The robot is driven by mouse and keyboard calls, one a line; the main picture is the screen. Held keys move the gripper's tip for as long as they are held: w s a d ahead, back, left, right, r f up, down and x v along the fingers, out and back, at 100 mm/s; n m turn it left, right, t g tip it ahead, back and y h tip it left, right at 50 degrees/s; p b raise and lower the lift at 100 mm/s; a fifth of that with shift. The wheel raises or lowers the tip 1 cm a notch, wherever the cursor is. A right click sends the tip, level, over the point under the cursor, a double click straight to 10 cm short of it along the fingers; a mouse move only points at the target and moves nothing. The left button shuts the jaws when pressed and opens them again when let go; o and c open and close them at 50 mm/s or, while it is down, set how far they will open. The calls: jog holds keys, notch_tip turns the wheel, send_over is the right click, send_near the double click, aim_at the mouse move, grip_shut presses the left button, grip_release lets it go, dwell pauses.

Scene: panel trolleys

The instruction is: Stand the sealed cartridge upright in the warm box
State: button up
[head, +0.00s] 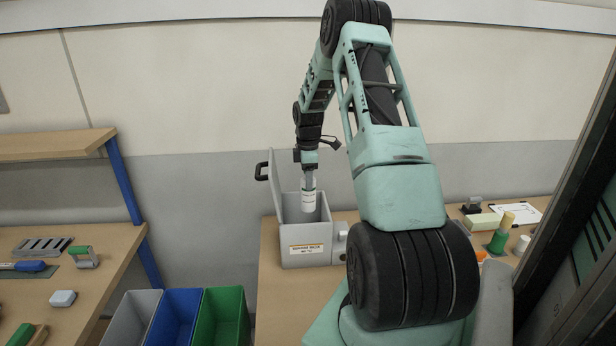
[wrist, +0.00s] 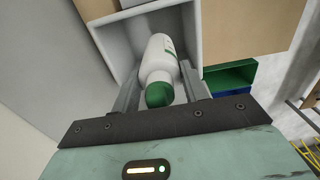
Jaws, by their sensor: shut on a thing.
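The warm box (head: 306,257) is a grey box with a label on its front, standing on the wooden table with its lid (head: 277,183) swung up at the left. My gripper (head: 309,178) is above the box opening and shut on the sealed cartridge (head: 308,201). The cartridge is white and hangs about upright, its lower part at the opening. In the wrist view the cartridge (wrist: 160,60) shows a green cap towards me, between the fingers of my gripper (wrist: 160,84). The box walls (wrist: 113,48) surround its far end. Whether it touches the floor of the box is hidden.
Grey, blue and green bins (head: 222,318) stand left of the table. A side bench (head: 100,270) at the left holds tools and small blocks. My arm hides the table's middle.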

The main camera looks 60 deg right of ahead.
notch_tip(320, 180, down, 17)
jog(key=b, duration=0.9)
dwell(1.5)
jog(key=shift+f+b, duration=0.55)
jog(key=shift+b, duration=0.05)
dwell(0.4)
jog(key=o, duration=1.5)
notch_tip(320, 180, up, 17)
jog(key=b, duration=0.4)
jog(key=shift+r, duration=0.2)
